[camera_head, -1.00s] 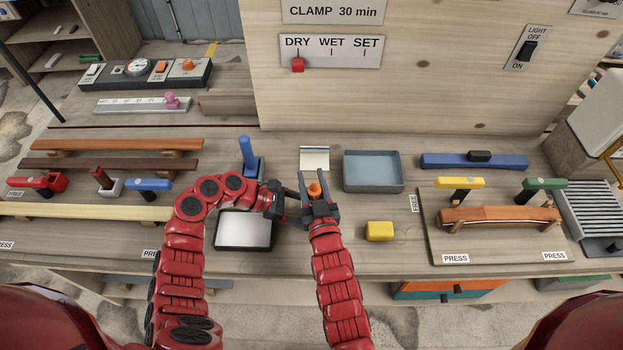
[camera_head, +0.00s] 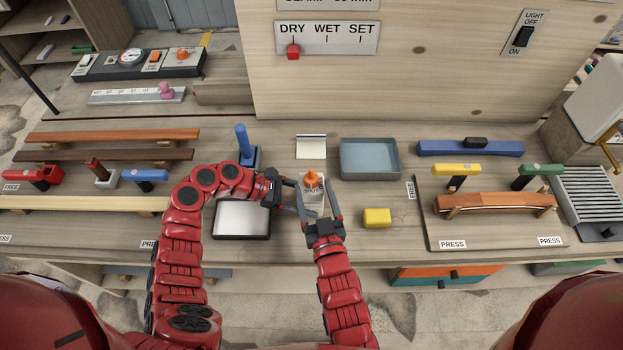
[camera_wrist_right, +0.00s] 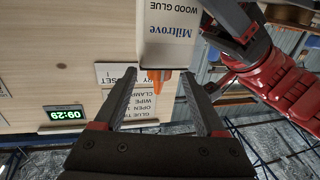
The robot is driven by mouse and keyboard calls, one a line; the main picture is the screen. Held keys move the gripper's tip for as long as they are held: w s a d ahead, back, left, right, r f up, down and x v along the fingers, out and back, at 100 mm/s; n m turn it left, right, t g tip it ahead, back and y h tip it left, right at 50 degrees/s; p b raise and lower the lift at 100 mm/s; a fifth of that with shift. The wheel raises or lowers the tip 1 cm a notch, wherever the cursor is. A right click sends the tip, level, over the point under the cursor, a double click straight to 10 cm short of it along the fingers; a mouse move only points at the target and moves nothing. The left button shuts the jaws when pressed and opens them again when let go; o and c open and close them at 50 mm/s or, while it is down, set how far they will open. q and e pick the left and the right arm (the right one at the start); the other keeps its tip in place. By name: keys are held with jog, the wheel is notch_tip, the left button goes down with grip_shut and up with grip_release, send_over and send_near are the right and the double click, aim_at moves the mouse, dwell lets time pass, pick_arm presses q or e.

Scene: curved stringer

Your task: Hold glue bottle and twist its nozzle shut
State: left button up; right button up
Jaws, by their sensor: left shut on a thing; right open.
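The glue bottle (camera_head: 312,197) is pale with an orange nozzle (camera_head: 311,180) and stands near the middle of the bench, with "SHUT" lettering below the nozzle. My left gripper (camera_head: 291,198) is shut on the bottle from its left side. My right gripper (camera_head: 321,215) is open, its fingers just in front of the bottle. In the right wrist view the bottle (camera_wrist_right: 168,35) appears upside down with "Miltrove WOOD GLUE" on its label. There the orange nozzle (camera_wrist_right: 158,80) shows between the open fingers of the right gripper (camera_wrist_right: 160,95), not clasped.
A blue-handled tool (camera_head: 243,145) stands behind that arm.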

dwell(0.3)
pick_arm(q)
jog(key=o, duration=1.2)
jog(key=shift+c, duration=0.2)
jog(key=shift+v, duration=2.5)
jog(key=v, duration=1.2)
